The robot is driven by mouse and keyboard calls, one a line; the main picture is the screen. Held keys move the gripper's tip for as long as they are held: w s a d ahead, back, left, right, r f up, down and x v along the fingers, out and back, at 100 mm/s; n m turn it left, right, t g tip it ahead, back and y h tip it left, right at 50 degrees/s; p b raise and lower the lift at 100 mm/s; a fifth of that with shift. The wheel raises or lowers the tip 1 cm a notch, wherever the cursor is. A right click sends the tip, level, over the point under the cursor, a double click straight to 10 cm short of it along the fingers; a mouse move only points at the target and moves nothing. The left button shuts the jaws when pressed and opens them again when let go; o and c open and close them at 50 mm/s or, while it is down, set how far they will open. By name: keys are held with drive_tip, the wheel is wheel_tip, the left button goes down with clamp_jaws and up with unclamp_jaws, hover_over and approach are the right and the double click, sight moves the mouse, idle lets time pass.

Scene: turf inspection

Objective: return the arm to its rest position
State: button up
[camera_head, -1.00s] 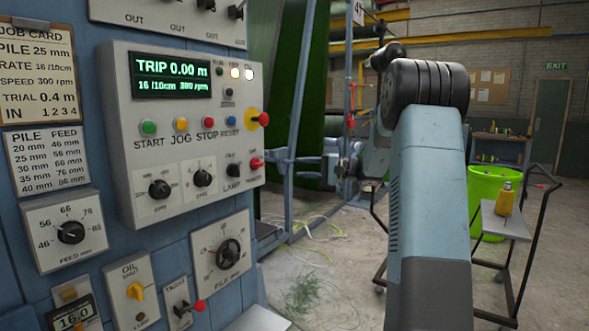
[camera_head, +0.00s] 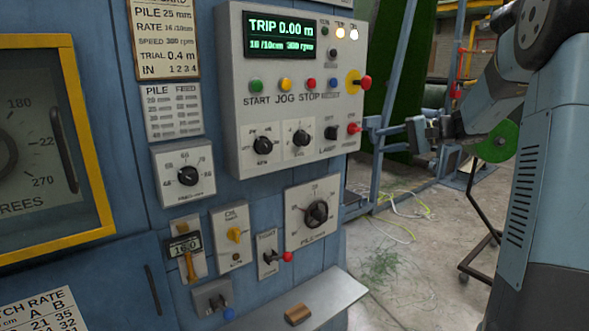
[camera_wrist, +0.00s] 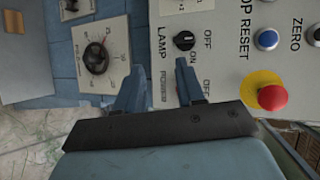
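My arm stands at the right of the head view, its thick blue-grey link cut off by the right edge. My gripper (camera_head: 416,132) reaches left toward the control panel (camera_head: 295,165), beside the red knob at the panel's lower right corner. Whether a fingertip touches anything cannot be told from the wrist view.
A metal ledge (camera_head: 335,297) with a small wooden block (camera_head: 297,314) juts out below the panel. Blue frame posts (camera_head: 395,80) and a green round thing (camera_head: 497,143) are behind the arm. Loose green strands (camera_head: 383,265) and cables lie on the concrete floor.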

drive_tip(key=s+a+f+n+g+h, duration=0.1)
drive_tip(key=s+a+g+h, duration=0.2)
drive_tip(key=s, duration=0.6)
drive_tip(key=s+a+f+n+h, duration=0.1)
drive_tip(key=s+a+h, duration=0.3)
drive_tip(key=s, duration=0.5)
drive_tip(key=s+d+f+n+t+h, duration=0.1)
drive_tip(key=s+h, duration=0.2)
drive_tip(key=s, duration=0.6)
drive_tip(key=s+d+f+n+t+h, duration=0.1)
drive_tip(key=s+d+f+n+h, duration=0.1)
drive_tip(key=s, duration=0.7)
drive_tip(key=shift+t+h, duration=0.3)
drive_tip(key=shift+h, duration=0.4)
drive_tip(key=shift+d+f, duration=0.1)
drive_tip(key=shift+c, duration=0.4)
